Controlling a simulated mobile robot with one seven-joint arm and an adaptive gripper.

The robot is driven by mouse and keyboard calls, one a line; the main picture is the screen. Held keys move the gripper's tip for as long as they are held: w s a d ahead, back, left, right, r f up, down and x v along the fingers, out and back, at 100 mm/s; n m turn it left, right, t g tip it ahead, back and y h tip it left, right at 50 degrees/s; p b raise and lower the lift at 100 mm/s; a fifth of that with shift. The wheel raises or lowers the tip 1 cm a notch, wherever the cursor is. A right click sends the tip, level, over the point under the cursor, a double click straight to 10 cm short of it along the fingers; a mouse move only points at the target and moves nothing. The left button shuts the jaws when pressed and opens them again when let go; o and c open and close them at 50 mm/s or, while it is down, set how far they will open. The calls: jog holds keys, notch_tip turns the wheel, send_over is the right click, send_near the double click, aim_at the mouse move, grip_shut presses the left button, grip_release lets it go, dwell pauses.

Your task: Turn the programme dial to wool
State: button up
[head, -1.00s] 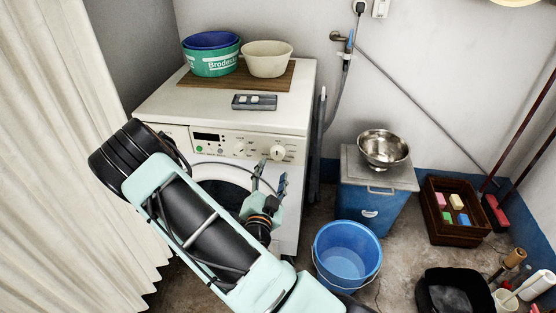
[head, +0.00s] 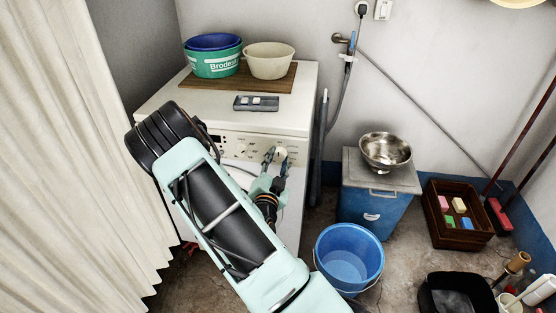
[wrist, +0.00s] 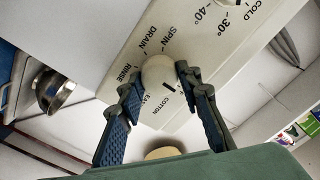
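The programme dial (wrist: 159,72) is a round cream knob on the washing machine's panel. In the head view the dial (head: 281,153) shows at the tips of my gripper (head: 276,156).
The washing machine (head: 160,112) carries a wooden board with basins and a small grey tray (head: 255,103). A temperature dial (wrist: 219,3) is beside the programme dial. A blue bucket (head: 349,257) stands on the floor to the right. A curtain (head: 60,150) hangs at left.

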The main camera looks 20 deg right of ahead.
jog(key=c, duration=0.5)
jog(key=shift+r+m+p, duration=0.1)
jog(key=shift+m+p, duration=0.6)
jog(key=m+p, duration=0.2)
jog(key=m, duration=0.1)
jog(key=shift+m, duration=0.3)
jog(key=m+p, duration=0.3)
jog(key=m, duration=0.3)
jog(key=shift+p, duration=0.35)
jog(key=m+p, duration=0.2)
jog(key=m, duration=0.4)
jog(key=shift+m, duration=0.3)
jog(key=m+p, duration=0.1)
jog(key=m, duration=0.4)
jog(key=shift+m+p, duration=0.4)
jog(key=shift+f+m, duration=0.2)
jog(key=shift+m, duration=0.1)
